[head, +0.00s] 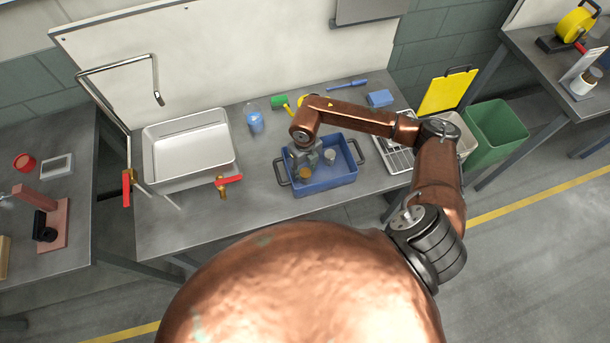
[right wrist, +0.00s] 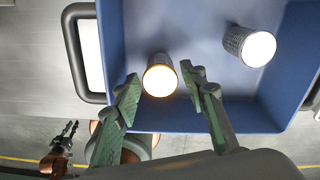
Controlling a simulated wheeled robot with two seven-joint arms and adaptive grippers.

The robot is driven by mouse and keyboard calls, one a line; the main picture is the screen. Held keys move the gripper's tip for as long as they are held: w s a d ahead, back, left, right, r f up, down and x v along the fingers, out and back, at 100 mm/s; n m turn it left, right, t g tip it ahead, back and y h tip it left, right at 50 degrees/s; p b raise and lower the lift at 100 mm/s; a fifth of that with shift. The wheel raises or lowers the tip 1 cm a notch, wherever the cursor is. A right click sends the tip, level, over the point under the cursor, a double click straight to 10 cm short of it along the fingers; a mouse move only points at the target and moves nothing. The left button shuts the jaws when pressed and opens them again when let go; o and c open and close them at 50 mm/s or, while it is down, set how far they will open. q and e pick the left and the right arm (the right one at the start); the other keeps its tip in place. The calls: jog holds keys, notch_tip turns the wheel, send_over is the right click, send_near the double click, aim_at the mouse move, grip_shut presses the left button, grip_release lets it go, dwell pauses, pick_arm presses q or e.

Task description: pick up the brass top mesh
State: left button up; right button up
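The brass top mesh (right wrist: 160,77) stands in the blue tray near its front wall, with a warm brass rim and a bright top in the right wrist view. In the head view it is a small brass-coloured piece (head: 305,174). My right gripper (right wrist: 160,76) is open, with a green-grey finger on each side of the mesh and gaps showing on both sides. In the head view my right gripper (head: 304,156) hangs over the left part of the tray. A copper arm end with dark fingers, apparently my left gripper (right wrist: 66,134), shows small at lower left.
The blue tray (head: 325,184) has a dark handle at each end. A silver mesh cylinder (right wrist: 248,46) stands to the right of the brass one, also seen in the head view (head: 330,155). A sink (head: 188,150) lies left, a white rack (head: 396,158) right.

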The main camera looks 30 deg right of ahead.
aim_at(305, 172)
notch_tip(305, 172, down, 4)
jog(key=shift+f, duration=0.1)
jog(key=c, duration=1)
